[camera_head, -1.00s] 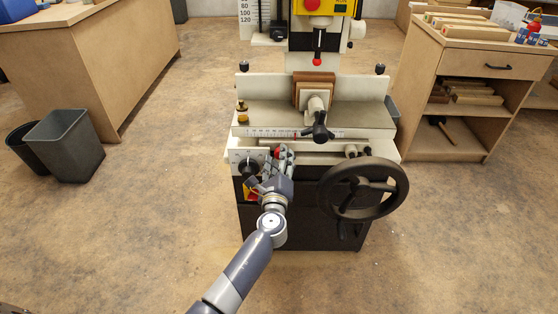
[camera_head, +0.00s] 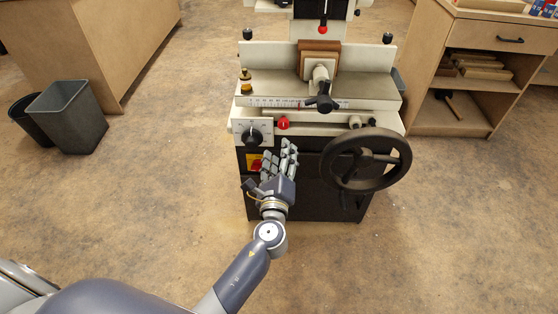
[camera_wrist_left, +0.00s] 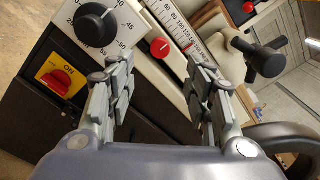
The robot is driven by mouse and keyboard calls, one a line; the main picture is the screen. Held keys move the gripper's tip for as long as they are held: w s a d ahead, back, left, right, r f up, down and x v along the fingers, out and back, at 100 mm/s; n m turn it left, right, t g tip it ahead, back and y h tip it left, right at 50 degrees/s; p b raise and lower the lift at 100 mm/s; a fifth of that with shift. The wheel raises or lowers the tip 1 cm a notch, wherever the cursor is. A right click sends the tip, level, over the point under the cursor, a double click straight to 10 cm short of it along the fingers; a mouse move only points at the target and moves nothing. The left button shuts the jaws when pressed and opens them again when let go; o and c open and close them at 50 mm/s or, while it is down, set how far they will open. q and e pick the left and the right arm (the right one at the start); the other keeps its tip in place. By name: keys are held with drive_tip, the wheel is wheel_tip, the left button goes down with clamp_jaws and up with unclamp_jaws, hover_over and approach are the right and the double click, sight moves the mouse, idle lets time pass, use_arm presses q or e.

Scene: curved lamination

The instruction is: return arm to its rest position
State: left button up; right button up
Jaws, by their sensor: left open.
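My left gripper (camera_head: 281,158) is open and empty in front of the machine's dark lower cabinet, below its control panel. Its two fingers also stand apart in the left wrist view (camera_wrist_left: 163,85), with nothing between them. The machine (camera_head: 375,88) stands ahead with a wooden block (camera_head: 318,48) clamped on its table. A red knob (camera_head: 283,123) on its front lies just above my fingertips and also shows in the left wrist view (camera_wrist_left: 160,48). My right gripper is not in view.
A black handwheel (camera_head: 365,160) sticks out right of my gripper. A black dial (camera_head: 254,136) and a red ON switch (camera_wrist_left: 60,80) are on the left. Grey bins (camera_head: 70,115) and a workbench (camera_head: 480,75) stand at the sides. The floor in front is clear.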

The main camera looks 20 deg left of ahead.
use_arm(q)
drive_tip(key=shift+v, duration=0.9)
